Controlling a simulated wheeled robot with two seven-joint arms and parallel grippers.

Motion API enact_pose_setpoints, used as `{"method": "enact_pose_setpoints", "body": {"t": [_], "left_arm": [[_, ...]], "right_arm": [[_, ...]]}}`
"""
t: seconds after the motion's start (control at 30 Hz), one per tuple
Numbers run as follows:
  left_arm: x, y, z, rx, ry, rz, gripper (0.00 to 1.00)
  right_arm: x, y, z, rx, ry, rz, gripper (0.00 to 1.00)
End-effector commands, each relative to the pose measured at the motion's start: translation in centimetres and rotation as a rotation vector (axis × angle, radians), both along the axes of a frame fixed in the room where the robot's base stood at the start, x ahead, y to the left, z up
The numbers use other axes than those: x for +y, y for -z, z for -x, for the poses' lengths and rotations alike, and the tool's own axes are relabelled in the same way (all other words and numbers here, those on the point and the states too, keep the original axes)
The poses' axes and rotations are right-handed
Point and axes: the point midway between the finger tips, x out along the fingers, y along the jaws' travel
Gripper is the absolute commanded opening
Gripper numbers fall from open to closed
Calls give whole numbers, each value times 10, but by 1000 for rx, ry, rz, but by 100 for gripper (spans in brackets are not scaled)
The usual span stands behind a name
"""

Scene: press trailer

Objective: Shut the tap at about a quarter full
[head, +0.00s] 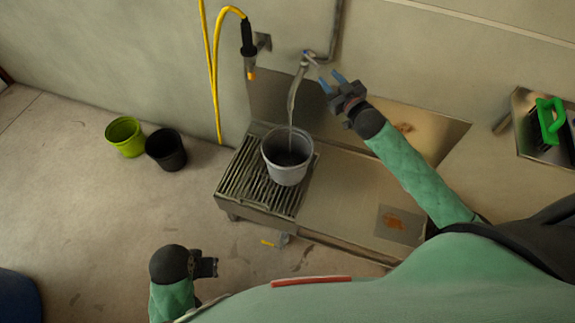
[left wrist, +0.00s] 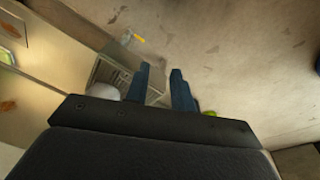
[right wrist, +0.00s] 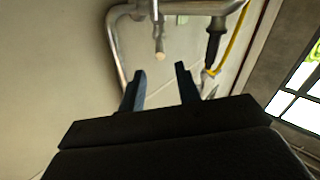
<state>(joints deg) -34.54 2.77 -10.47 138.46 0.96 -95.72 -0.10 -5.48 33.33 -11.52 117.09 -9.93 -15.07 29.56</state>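The tap (head: 305,60) is on the wall, with its spout (head: 294,92) hanging over a grey bucket (head: 287,172). A thin stream seems to run from the spout into the bucket. The bucket stands upright on a slatted grate; its inside is dim, and I cannot tell the water level. My right gripper (head: 331,83) is open and empty, just right of the tap and apart from it. In the right wrist view the tap's pipework (right wrist: 159,40) lies beyond the parted fingertips (right wrist: 160,70). My left gripper (head: 214,267) is low at the front, its fingers (left wrist: 160,70) apart and empty.
The grate (head: 245,185) is part of a metal bench (head: 345,195). A yellow hose (head: 214,70) with a black nozzle (head: 248,40) hangs left of the tap. Green (head: 125,137) and black (head: 166,150) buckets stand on the floor at left. A green brush (head: 549,120) lies at right.

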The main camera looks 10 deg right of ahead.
Motion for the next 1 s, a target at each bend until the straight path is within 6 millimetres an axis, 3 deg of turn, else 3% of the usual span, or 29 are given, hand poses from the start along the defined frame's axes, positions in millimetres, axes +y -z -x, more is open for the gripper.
{"method": "enact_pose_setpoints", "body": {"t": [0.47,0.7,1.0], "left_arm": [[1,4,-2,-4,0,-3,24],[-6,44,2,4,18,3,24],[-47,106,3,-19,79,72,24]], "right_arm": [[0,2,-1,-3,0,0,34],[2,10,-18,-51,5,-14,34],[5,0,-35,-75,3,-106,34]]}}
